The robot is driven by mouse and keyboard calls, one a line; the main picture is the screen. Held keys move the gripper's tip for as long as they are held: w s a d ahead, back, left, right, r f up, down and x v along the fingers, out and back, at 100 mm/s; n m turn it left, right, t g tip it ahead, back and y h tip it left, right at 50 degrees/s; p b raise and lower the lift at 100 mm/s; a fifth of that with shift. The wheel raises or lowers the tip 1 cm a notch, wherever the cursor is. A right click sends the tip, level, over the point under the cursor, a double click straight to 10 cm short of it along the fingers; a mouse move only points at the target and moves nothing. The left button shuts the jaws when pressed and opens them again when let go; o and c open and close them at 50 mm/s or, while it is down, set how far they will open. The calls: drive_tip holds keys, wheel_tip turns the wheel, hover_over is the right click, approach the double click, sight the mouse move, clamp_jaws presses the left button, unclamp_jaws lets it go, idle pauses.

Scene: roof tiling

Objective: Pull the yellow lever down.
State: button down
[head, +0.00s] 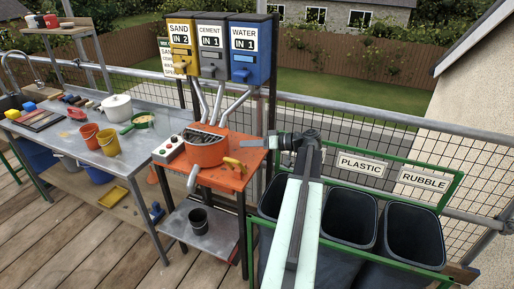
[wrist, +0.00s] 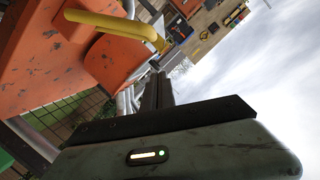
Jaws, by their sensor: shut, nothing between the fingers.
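The yellow lever (head: 234,163) sticks out from the right side of the orange mixer (head: 206,150) on the orange stand. It also shows large at the upper left of the wrist view (wrist: 112,24), running across the orange body with its end bent over. My gripper (head: 245,143) points left, above and just right of the lever in the head view. In the wrist view its fingers (wrist: 158,88) are together, with nothing between them. They appear apart from the lever, below its bent end in the picture. The exact distance is hard to tell.
Sand, cement and water dispensers (head: 212,50) stand behind the mixer. A switch box (head: 169,149) sits left of it. Black bins (head: 349,216) in a green frame stand to the right, under my arm. A metal bench (head: 75,140) with buckets and a pot is at the left.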

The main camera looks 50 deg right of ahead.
drive_tip(key=w+a+f+b, duration=0.1)
drive_tip(key=f+b, duration=0.1)
drive_tip(key=w+a+f+b, duration=0.1)
drive_tip(key=a+f+b, duration=0.1)
drive_tip(key=shift+w+a+f, duration=0.15)
drive_tip(key=shift+w+a, duration=0.05)
drive_tip(key=shift+a, duration=0.1)
